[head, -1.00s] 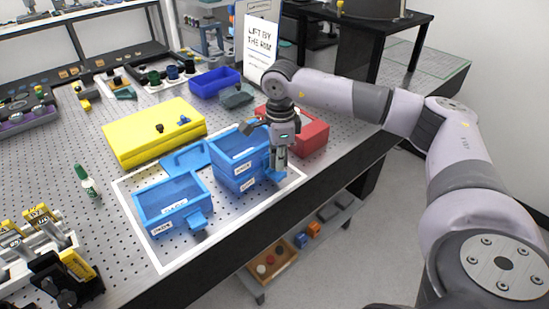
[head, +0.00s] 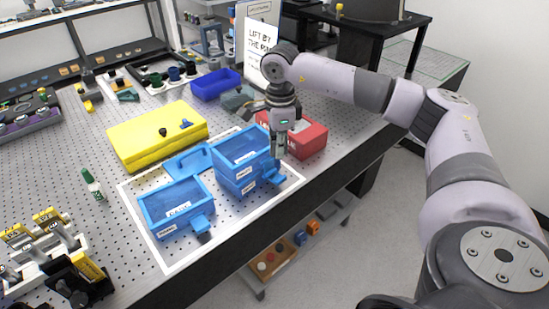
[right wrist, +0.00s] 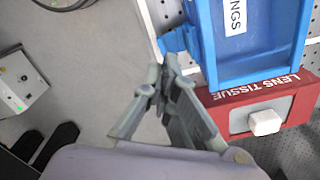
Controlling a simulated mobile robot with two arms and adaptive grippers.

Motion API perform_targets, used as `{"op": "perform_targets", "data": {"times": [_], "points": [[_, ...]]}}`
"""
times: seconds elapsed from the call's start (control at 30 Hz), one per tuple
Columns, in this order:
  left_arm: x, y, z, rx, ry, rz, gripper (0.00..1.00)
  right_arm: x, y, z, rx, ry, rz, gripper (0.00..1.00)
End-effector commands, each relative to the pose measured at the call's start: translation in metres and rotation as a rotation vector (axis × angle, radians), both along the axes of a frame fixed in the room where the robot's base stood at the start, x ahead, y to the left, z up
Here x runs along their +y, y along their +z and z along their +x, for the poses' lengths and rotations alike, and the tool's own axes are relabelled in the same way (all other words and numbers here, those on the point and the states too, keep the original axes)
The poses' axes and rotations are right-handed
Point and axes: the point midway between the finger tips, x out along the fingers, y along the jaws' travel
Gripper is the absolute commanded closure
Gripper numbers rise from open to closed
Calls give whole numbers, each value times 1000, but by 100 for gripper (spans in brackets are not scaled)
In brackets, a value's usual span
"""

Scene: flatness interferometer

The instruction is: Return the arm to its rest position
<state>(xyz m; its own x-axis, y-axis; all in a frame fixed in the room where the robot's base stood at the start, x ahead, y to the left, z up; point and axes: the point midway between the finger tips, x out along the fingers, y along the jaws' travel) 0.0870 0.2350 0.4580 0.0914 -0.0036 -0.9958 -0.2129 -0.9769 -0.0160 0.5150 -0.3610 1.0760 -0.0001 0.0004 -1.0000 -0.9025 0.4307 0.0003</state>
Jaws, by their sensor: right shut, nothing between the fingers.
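My right arm (head: 330,78) reaches in from the right, over the front edge of the bench. My right gripper (head: 278,156) points down, shut and empty. In the head view it shows just above the front tab of the stacked blue bins (head: 234,178) and in front of the red box. In the right wrist view the fingertips (right wrist: 168,78) meet with nothing between them. A blue bin (right wrist: 250,45) and the red lens tissue box (right wrist: 265,112) lie beyond them on the right. My left gripper is not in view.
Another blue bin (head: 172,232) stands inside the white outline left of the stack. A yellow case (head: 150,140), a dark blue tray (head: 215,84) and a standing sign (head: 258,38) are behind. Open floor (head: 375,235) lies in front of the bench.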

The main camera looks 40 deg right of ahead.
Motion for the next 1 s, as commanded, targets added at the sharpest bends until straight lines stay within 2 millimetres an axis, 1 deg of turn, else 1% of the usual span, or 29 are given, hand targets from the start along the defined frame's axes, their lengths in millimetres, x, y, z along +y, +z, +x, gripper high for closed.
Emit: {"op": "perform_targets", "data": {"times": [0.03, 0.2, 0.77, 0.83, 0.87, 0.97, 1.0], "points": [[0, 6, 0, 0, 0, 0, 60, 0, 7, 0, 0, 0, 0, 100], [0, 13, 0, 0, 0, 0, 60, 0, 19, 0, 0, 0, 0, 100], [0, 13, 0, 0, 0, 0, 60, 1, 19, 0, 0, 1, 1, 100], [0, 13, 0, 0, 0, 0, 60, 8, 16, 1, -4, 8, 19, 100], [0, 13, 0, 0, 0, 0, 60, 14, 14, 2, -9, 14, 37, 100], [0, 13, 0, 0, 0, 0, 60, 54, 2, 5, -31, 43, 144, 100], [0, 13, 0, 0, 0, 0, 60, 78, -4, 5, -43, 57, 212, 100]]}}
